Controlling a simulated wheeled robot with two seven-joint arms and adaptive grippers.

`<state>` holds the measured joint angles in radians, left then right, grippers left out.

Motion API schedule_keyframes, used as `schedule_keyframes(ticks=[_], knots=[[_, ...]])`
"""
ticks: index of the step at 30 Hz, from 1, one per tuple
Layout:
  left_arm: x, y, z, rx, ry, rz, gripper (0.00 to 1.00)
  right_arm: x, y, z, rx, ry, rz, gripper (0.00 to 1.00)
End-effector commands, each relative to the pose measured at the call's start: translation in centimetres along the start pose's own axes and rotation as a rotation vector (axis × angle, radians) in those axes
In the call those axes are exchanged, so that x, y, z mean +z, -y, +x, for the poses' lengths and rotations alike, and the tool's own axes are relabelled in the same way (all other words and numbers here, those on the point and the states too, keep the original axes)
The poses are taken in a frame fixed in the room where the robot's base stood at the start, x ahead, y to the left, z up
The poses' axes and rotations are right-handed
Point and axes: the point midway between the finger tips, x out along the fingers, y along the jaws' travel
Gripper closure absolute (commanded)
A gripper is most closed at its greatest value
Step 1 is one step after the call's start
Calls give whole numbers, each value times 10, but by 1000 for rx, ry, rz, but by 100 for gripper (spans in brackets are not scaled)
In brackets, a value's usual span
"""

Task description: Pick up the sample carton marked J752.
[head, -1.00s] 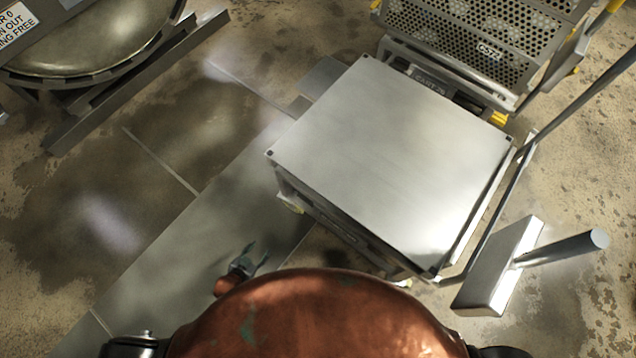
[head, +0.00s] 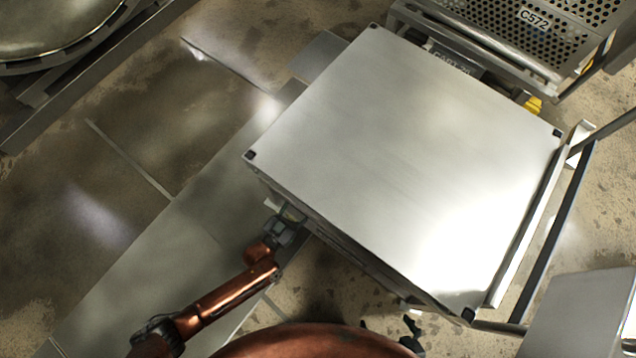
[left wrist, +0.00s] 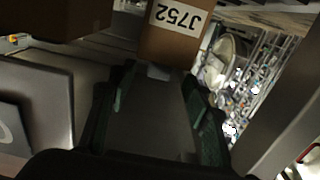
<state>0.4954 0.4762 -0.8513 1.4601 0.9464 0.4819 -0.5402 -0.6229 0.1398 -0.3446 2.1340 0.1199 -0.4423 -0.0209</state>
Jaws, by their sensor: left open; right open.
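The brown carton marked J752 (left wrist: 165,45) shows in the left wrist view at the top centre, its white label upside down. My left gripper (left wrist: 160,82) is open and empty, its dark green fingers pointing toward the carton, which lies just beyond the fingertips. In the head view my left gripper (head: 287,222) is at the left edge of the metal-topped cart (head: 400,150), partly hidden under the top. The carton is not visible in the head view.
Another brown box (left wrist: 55,18) is at the upper left of the left wrist view. A perforated basket marked C572 (head: 535,28) stands behind the cart. A dark handle rail (head: 560,225) runs along the cart's right side. Floor left of the cart is clear.

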Motion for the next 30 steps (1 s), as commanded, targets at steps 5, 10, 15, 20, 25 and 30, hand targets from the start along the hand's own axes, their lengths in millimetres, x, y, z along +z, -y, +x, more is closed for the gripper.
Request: schedule_keyframes(ticks=[5, 10, 15, 20, 25, 30], knots=[[2, 0, 16, 0, 1, -2, 55, 8, -4, 6, 2, -24, -13, 0], [4, 0, 42, 0, 3, -4, 55, 16, -8, 13, 1, -71, -33, 0], [3, 0, 54, 0, 4, -3, 55, 18, -10, 15, -2, -100, -43, 0], [1, 0, 55, 0, 3, -1, 55, 17, -10, 14, -2, -104, -44, 0], [1, 0, 55, 0, 3, -1, 63, 17, -10, 14, -2, -104, -44, 0], [1, 0, 55, 0, 3, -1, 74, 17, -10, 14, -3, -103, -44, 0]])
